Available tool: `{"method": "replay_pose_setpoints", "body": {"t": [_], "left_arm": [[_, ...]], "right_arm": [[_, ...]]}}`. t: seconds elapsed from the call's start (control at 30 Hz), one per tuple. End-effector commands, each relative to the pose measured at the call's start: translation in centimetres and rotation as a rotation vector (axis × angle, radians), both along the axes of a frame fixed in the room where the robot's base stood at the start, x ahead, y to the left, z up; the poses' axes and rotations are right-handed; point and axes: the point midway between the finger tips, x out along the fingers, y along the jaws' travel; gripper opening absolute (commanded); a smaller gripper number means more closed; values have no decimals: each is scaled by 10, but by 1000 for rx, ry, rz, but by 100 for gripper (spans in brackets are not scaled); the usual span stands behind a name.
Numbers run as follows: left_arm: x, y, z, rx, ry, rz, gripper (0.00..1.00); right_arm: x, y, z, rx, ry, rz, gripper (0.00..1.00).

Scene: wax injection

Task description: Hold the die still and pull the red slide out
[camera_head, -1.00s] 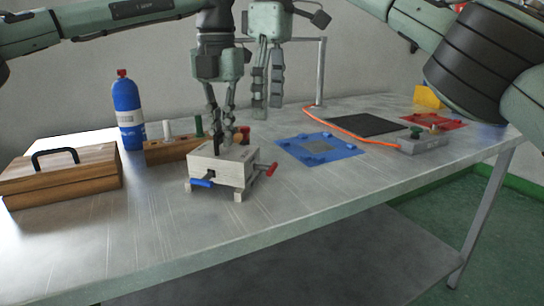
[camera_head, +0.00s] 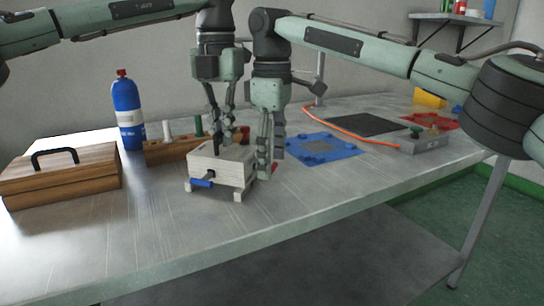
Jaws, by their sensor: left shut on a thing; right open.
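The die (camera_head: 217,168) is a pale block on small feet on the metal table. A blue handle (camera_head: 202,183) sticks out of its front left side. My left gripper (camera_head: 222,146) points down and is shut on the top of the die.
A wooden rack (camera_head: 168,151) with pegs stands behind the die. A blue bottle (camera_head: 128,115) and a wooden box (camera_head: 62,178) are to the left. A blue mat (camera_head: 345,151), a black mat (camera_head: 362,122) and a grey block (camera_head: 424,143) with an orange cable lie to the right. The table's front is clear.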

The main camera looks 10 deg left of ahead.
Motion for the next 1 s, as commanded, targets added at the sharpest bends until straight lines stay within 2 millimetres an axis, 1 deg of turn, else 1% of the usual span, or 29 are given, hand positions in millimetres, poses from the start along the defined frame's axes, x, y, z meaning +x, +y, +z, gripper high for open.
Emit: {"method": "replay_pose_setpoints", "body": {"t": [0.2, 0.73, 0.87, 1.0], "left_arm": [[0, 0, 1, 0, -2, 1, 0], [0, 0, 1, 0, -2, 1, 0], [0, 0, 1, 0, -2, 1, 0], [0, 1, 1, 0, -2, 1, 0]], "right_arm": [[0, 0, 0, 0, 0, -1, 67], [0, 0, 0, 0, 0, -1, 1], [0, -2, 0, 0, 0, -1, 0], [-3, -18, -1, 1, 5, -1, 0]]}}
